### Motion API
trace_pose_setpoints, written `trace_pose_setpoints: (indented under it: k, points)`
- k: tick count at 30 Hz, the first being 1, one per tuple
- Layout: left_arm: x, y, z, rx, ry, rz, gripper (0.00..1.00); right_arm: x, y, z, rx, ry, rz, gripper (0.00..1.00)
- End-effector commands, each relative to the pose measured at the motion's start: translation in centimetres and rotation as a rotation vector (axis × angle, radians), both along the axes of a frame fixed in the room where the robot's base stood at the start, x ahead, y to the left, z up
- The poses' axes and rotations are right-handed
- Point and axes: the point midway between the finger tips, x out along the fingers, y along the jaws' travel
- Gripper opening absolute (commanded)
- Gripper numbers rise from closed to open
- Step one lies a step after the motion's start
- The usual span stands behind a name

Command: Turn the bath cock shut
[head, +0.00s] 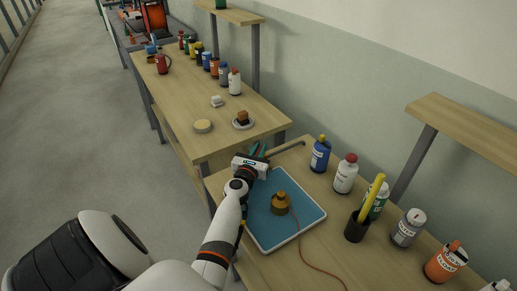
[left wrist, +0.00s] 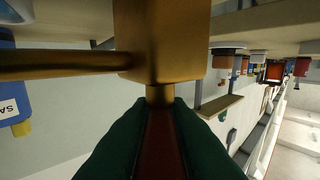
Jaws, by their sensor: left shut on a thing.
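The bath cock shows in the left wrist view as a brass block (left wrist: 165,40) with a brass pipe (left wrist: 65,64) running left and a short stem. My left gripper (head: 261,150) is at the far left corner of the near bench, beside a thin pipe (head: 288,149). In the left wrist view its dark green fingers (left wrist: 160,140) are shut on a reddish-brown handle (left wrist: 160,145) in line with the stem. The fingers partly cover the handle. In the head view the gripper hides most of the cock. My right gripper is not in view.
A blue tray (head: 308,212) with a brass bottle-like thing (head: 280,204) lies right of my arm. A blue bottle (head: 320,154), a white bottle (head: 345,174) and a black cup (head: 356,228) stand along the wall side. Another bench (head: 185,105) stands beyond; grey floor is clear at left.

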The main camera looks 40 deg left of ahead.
Motion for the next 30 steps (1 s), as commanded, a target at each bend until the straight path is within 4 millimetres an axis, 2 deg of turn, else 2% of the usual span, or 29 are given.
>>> trace_pose_setpoints:
  k: [12, 29, 30]
  points:
    - [0.11, -0.24, -0.19, 0.002, 0.002, 0.189, 0.0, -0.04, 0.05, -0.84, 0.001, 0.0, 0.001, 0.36]
    - [0.13, -0.24, -0.07, 0.0, 0.001, 0.224, 0.0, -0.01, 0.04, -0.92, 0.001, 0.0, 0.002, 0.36]
    - [0.13, -0.23, -0.07, 0.0, 0.001, 0.224, 0.19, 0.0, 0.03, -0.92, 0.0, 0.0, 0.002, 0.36]
